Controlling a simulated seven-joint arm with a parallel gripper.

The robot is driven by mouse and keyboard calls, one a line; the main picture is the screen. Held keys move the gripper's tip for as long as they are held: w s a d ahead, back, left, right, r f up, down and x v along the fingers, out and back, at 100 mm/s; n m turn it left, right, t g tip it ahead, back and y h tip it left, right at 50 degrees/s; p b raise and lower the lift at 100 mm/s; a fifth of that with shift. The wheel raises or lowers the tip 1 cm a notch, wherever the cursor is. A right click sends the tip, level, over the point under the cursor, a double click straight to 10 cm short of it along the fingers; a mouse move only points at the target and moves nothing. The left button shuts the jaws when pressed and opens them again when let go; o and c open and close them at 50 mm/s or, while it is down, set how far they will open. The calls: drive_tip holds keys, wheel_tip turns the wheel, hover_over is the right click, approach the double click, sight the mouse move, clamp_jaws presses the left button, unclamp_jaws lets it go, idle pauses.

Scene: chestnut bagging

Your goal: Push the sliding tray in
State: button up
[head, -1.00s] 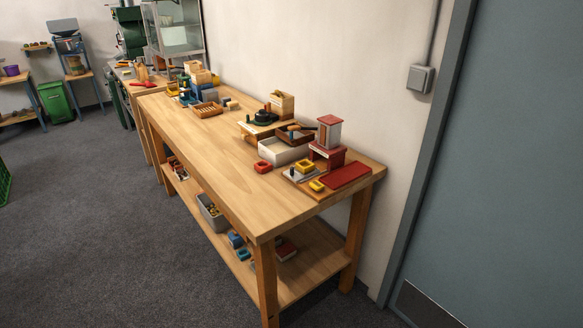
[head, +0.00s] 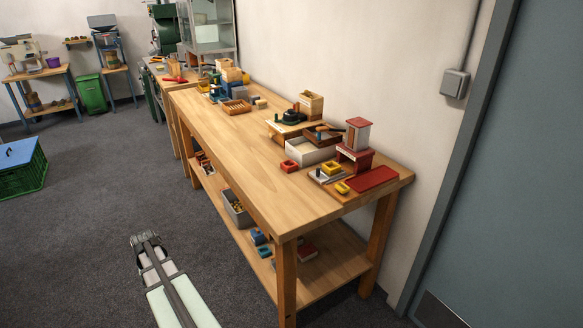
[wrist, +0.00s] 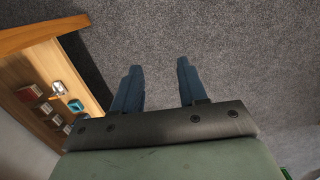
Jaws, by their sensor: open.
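My gripper (wrist: 159,75) shows in the wrist view as two blue fingers set well apart, with nothing between them. It points down over grey carpet, beside the workbench. In the head view my arm (head: 171,290) is low in front of the workbench, apart from it; the fingers cannot be made out there. On the bench's near right end, a flat grey tray-like plate (head: 318,179) carries a yellow frame beside a red-and-white stand (head: 356,146). A white open box (head: 308,154) stands behind it. I cannot tell which piece is the sliding tray.
The wooden workbench (head: 230,150) has a clear middle and a lower shelf (head: 325,268) holding a grey bin (head: 237,211) and small blocks. A red mat (head: 373,179) lies at its right end. A green crate with a blue lid (head: 20,168) is at left. Open carpet lies between.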

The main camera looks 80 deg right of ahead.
drive_tip(key=s+d+r+m+t+h, duration=0.1)
drive_tip(key=s+d+r+m, duration=0.3)
drive_tip(key=d+r, duration=0.8)
drive_tip(key=s+d+r+m+h, duration=0.2)
drive_tip(key=s+d+r, duration=0.4)
drive_tip(key=d+r, duration=0.6)
drive_tip(key=s+d+r+m+g, duration=0.1)
drive_tip(key=s+d+r+m, duration=0.3)
drive_tip(key=s, duration=0.6)
drive_tip(key=s+d+r+m+g+h, duration=0.1)
drive_tip(key=s+d+r+m, duration=0.1)
drive_tip(key=s+d+r, duration=0.65)
drive_tip(key=s+d+r+m+g, duration=0.1)
drive_tip(key=s+d+r+m, duration=0.2)
drive_tip(key=s, duration=1)
drive_tip(key=x, duration=1.3)
drive_tip(key=shift+w+d+f, duration=0.1)
drive_tip(key=shift+w+d, duration=0.15)
drive_tip(key=shift+w, duration=0.1)
clamp_jaws()
drive_tip(key=shift+d, duration=0.1)
